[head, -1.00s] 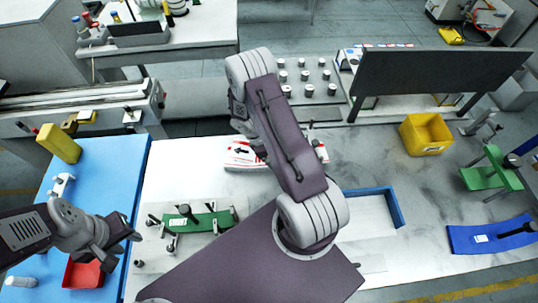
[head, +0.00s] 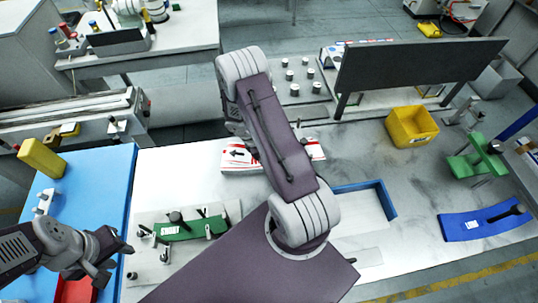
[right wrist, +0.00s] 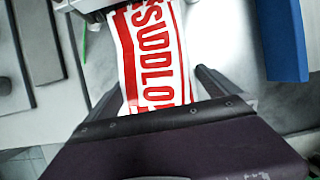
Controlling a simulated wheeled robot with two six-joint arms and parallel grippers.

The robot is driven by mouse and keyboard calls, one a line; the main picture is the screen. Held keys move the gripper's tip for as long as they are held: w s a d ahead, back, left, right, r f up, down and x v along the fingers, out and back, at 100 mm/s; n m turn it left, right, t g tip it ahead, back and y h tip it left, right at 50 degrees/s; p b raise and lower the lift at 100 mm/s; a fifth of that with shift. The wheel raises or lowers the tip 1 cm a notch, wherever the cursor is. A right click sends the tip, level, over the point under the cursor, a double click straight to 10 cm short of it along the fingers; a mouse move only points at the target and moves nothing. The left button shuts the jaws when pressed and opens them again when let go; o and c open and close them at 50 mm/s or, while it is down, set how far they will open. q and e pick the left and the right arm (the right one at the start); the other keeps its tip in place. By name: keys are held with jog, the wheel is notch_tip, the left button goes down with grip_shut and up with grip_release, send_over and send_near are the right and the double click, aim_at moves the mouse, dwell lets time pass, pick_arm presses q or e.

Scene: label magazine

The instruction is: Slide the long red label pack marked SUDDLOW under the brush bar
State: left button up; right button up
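The red-and-white label pack marked SUDDLOW (right wrist: 155,55) fills the middle of the right wrist view. A dark edge cuts off its lower end there. A white pack with red marks and a black arrow (head: 238,157) lies on the white table in the head view, partly behind my right arm. My right gripper (right wrist: 160,85) shows dark fingers on either side of the SUDDLOW pack; contact is unclear. It is hidden behind the arm in the head view. My left gripper (head: 118,256) is open and empty, left of the green fixture. I cannot clearly identify the brush bar.
A green fixture (head: 190,228) on a plate stands at the left of the white table. A blue-rimmed tray (head: 388,200) lies right of my right arm. A dark panel (head: 415,77) on posts stands behind, with a yellow bin (head: 412,126) in front.

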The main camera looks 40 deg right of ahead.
jog(key=b+v, duration=0.1)
jog(key=v, duration=0.8)
jog(key=shift+r, duration=0.1)
jog(key=shift+w, duration=0.1)
